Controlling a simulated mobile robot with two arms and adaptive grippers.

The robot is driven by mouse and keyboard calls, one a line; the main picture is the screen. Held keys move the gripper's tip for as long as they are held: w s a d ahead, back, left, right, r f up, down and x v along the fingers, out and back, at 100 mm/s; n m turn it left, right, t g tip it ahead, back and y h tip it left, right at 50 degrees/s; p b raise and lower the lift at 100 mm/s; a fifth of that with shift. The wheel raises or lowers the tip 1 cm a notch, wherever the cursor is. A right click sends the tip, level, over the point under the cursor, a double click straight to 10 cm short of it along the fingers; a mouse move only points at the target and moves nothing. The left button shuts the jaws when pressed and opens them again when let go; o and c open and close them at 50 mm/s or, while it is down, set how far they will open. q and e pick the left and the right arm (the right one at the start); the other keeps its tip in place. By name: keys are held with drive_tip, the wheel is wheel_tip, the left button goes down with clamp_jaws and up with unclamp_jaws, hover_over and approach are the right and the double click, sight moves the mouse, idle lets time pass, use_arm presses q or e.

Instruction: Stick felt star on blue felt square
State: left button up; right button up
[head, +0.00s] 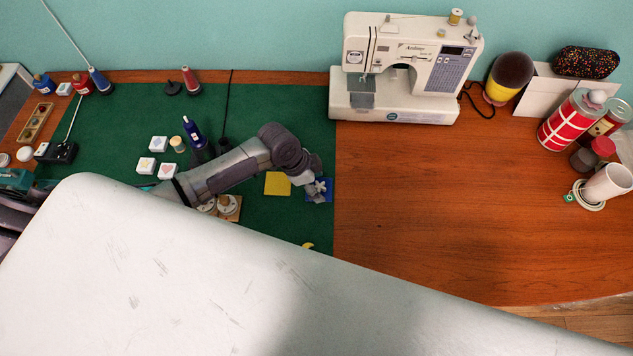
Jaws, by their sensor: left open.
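The blue felt square (326,196) lies at the right edge of the green mat (262,110), partly hidden by my left gripper. A small pale shape that looks like the felt star (320,186) shows over the blue square, right by the fingertips. I cannot tell whether it lies flat on the square. My left gripper (312,184) is open, just above the blue square's left part. My right gripper is not in view.
A yellow felt square (277,184) lies left of the blue one, and a yellow moon shape (308,245) lies nearer. A sewing machine (405,65) stands behind. The table's near left is hidden.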

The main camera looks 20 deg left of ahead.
use_arm(q)
drive_tip(key=v, duration=1.2)
drive_tip(key=shift+a, duration=0.1)
